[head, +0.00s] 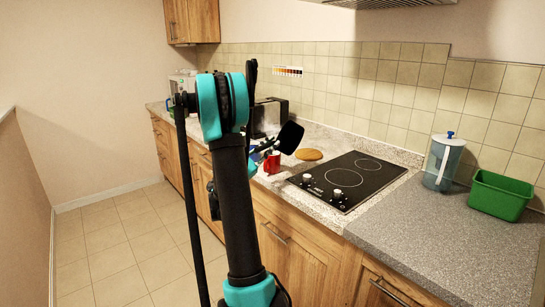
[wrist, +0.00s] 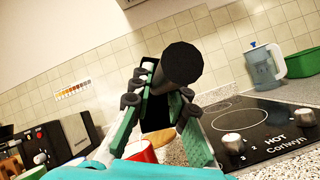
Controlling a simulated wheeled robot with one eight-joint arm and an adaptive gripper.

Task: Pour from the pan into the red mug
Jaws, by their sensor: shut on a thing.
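The black pan (head: 291,137) is held in the air, tilted steeply, above and slightly right of the red mug (head: 272,162) in the head view. My gripper (wrist: 167,82) is shut on the pan's thick black handle (wrist: 181,63), whose end faces the wrist camera. The dark pan body (wrist: 156,112) shows behind the fingers. The red mug (wrist: 143,152) stands upright on the counter, low in the wrist view and partly hidden by my gripper. The inside of the pan and any contents cannot be seen. My arm hides part of the counter in the head view.
A black cooktop (head: 349,180) lies right of the mug. A round tan board or mat (head: 309,155) is behind it. A dark toaster (head: 269,114) stands at the back. A pitcher (head: 443,163) and a green bin (head: 500,196) stand far right. The grey counter at front right is clear.

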